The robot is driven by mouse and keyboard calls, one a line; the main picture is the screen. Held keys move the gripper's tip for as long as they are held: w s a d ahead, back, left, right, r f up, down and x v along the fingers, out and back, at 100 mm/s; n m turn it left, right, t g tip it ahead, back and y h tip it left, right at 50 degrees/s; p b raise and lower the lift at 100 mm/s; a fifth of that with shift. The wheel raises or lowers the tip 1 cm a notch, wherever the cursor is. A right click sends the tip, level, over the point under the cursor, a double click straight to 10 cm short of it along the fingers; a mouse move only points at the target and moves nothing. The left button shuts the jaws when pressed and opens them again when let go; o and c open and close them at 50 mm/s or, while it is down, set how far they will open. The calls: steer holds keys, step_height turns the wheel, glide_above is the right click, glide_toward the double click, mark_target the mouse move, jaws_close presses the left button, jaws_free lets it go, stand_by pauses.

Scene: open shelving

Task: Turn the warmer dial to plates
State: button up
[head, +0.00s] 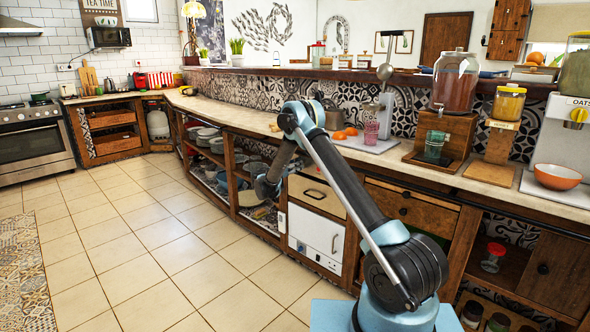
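The warmer looks to be the white-fronted unit (314,228) built in under the counter, with a cream drawer front and dark handle (315,194) above it. A small dial-like mark (334,243) shows on the right of the white front; its setting and any labels are too small to read. My gripper (264,190) is at the end of my arm, to the left of the cream drawer and above the warmer's white front in the picture. It is dark and seen small, so its fingers cannot be made out. I see nothing held in it.
Open shelves with dishes (206,148) stand left of the warmer, and a wooden drawer (411,209) stands right of it. The tiled floor (180,250) is clear.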

steer(key=v, duration=1.2)
